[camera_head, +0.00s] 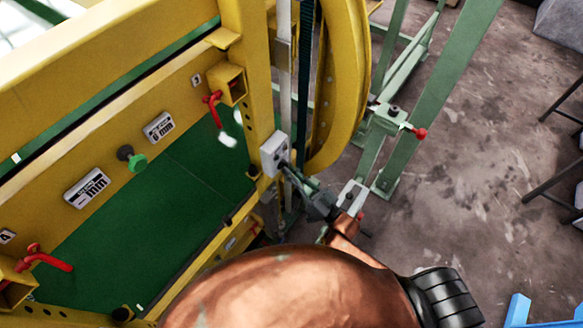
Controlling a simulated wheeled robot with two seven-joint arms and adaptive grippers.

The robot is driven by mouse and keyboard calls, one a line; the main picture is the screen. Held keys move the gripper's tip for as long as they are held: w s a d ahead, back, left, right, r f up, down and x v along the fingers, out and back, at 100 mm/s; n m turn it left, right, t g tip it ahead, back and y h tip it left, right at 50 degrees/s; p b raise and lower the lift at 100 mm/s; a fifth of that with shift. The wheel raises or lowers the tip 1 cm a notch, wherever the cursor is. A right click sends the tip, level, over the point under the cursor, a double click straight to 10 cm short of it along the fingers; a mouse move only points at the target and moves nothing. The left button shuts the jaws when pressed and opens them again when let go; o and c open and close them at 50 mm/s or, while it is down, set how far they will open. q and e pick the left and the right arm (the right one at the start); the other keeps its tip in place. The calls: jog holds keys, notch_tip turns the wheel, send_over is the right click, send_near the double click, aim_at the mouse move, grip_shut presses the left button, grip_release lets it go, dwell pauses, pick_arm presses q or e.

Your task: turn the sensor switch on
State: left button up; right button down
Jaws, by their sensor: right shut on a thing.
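A small light grey box (274,150), which looks like the sensor switch, is fixed to the yellow post of the machine. My right gripper (291,172) reaches up to it from the lower right, with its dark fingertips at the box's lower right side. The fingers are closed on a small part there, which they mostly hide, so I cannot tell the switch's position. My copper-coloured right arm fills the bottom middle. My left gripper is not in view.
The yellow machine frame (110,60) with a green panel (150,200) stands at left. It carries red handles (50,259), a green knob (137,162) and grey displays (87,187). A yellow wheel (345,80) and green stand (440,90) are close by.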

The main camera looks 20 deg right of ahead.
jog(key=m+h+p, duration=0.1)
jog(key=m+p, duration=0.1)
jog(key=m, duration=0.1)
jog(key=m+h+p, duration=0.2)
jog(key=m, duration=0.2)
jog(key=shift+s+a+t+p, duration=0.15)
jog(key=shift+t+p, duration=0.15)
jog(key=shift+m, duration=0.3)
jog(key=c, duration=2.1)
grip_release()
jog(key=v, duration=1.2)
jog(key=shift+s+a+r, duration=0.1)
jog(key=shift+a, duration=0.05)
